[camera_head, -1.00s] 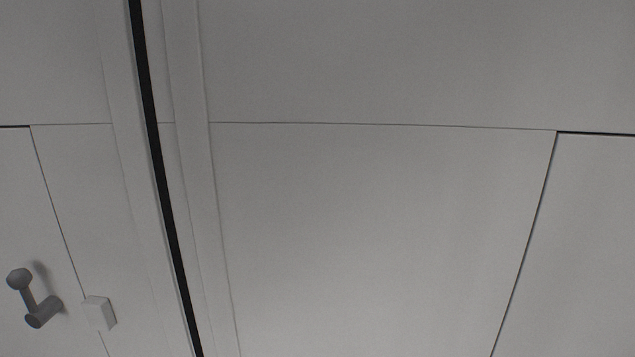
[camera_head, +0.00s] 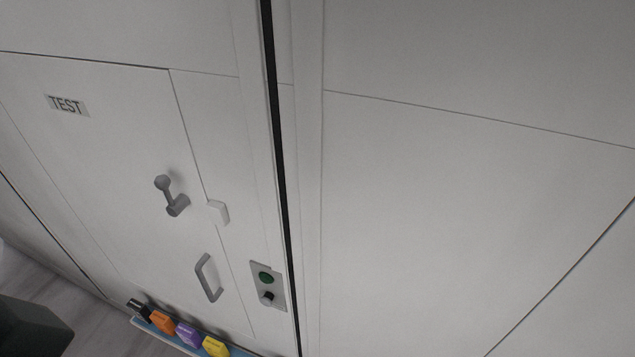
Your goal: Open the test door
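The test door (camera_head: 110,150) is a pale grey panel at the left of the head view, with a label reading TEST (camera_head: 67,105) near its top. It looks shut, flush with the panels around it. A grey lever latch (camera_head: 171,196) with a round knob sits near its right edge, beside a small pale block (camera_head: 218,212) on the frame. A grey bar handle (camera_head: 208,278) is fixed below the latch. Neither of my grippers shows in the head view.
A plate with a green button (camera_head: 265,278) and a dark knob is right of the door. Orange (camera_head: 162,321), purple (camera_head: 188,334) and yellow (camera_head: 215,346) items sit in a blue tray below. A dark block (camera_head: 34,328) is at bottom left. Plain panels fill the right.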

